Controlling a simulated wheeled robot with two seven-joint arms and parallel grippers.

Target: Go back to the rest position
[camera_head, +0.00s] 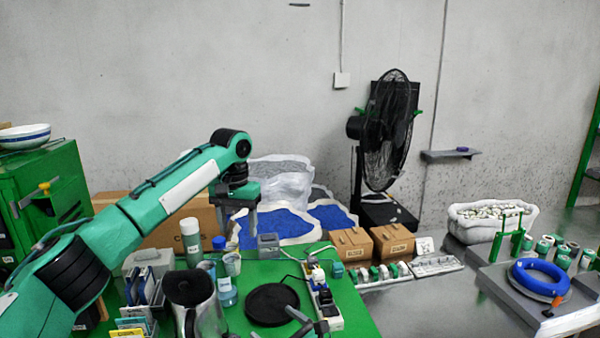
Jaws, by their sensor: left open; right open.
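My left arm comes in from the left, and its gripper (238,222) points down above the back of the green table (255,328). Its two grey fingers are apart, with nothing seen held between them.
Two brown boxes (352,244) and a black fan (385,135) stand behind. The air above the table's middle is clear.

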